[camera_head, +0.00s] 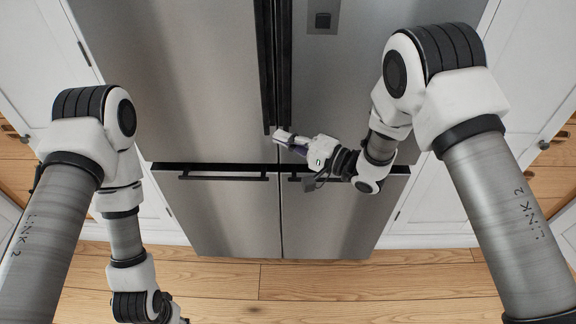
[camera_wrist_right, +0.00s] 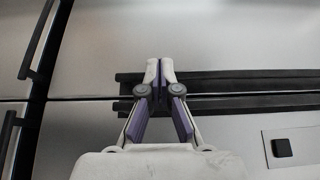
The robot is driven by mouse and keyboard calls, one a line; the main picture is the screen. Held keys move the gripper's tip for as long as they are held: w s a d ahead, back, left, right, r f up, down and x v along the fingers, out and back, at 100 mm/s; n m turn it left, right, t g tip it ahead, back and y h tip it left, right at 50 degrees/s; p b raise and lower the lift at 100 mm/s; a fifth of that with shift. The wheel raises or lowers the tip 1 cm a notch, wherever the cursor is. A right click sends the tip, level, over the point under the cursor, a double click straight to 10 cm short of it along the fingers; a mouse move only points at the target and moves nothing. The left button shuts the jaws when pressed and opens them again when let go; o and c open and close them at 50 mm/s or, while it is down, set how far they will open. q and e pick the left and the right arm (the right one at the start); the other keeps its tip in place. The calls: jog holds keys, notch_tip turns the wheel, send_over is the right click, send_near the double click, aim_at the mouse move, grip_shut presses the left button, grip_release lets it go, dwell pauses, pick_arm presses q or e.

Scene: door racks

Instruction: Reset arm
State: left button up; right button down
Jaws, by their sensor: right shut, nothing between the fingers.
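My right gripper (camera_head: 280,134) is in front of the steel refrigerator, by the lower ends of the two long dark upper-door handles (camera_head: 266,60). In the right wrist view my right gripper (camera_wrist_right: 160,68) has its fingertips together with nothing between them. Those handles (camera_wrist_right: 240,78) appear behind the fingers and to their right; I cannot tell whether the fingers touch them. My left arm (camera_head: 125,235) hangs down at the left, and its gripper end runs out of the bottom edge.
The refrigerator's upper doors (camera_head: 175,80) and lower fronts (camera_head: 225,220) look shut. A lower handle (camera_head: 225,177) runs across the left front. White cabinets (camera_head: 530,65) stand on both sides. The wooden floor (camera_head: 330,280) in front is clear.

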jog(key=shift+s+b, duration=0.6)
jog(key=shift+s, duration=2.65)
jog(key=s+d+f+m+h, duration=0.1)
jog(key=s+d+f+h, duration=0.2)
jog(key=d+f, duration=0.3)
jog(key=s+d+f+m+g+h, duration=0.15)
jog(key=d+f+h, duration=0.25)
jog(key=f, duration=0.5)
jog(key=s+d+f+m+h, duration=0.25)
jog(key=s+d+f, duration=0.2)
jog(key=f, duration=0.25)
pick_arm(q)
jog(key=shift+w+f, duration=0.2)
jog(key=shift+f, duration=0.4)
jog(key=shift+w+f, duration=0.2)
jog(key=shift+f, duration=0.35)
pick_arm(e)
jog(key=s+d+f+n+g+h, duration=0.2)
jog(key=s+d+f+n+g, duration=0.1)
jog(key=s, duration=0.6)
jog(key=s+d+f+n+g+h, duration=0.2)
jog(key=s+d+n+g, duration=0.3)
jog(key=s, duration=0.4)
jog(key=d+n+h, duration=0.1)
jog(key=n, duration=0.1)
jog(key=shift+d+f+n, duration=0.3)
jog(key=shift+d+f, duration=0.05)
jog(key=shift+f, duration=0.05)
jog(key=shift+s+h, duration=0.1)
jog(key=shift+h, duration=0.25)
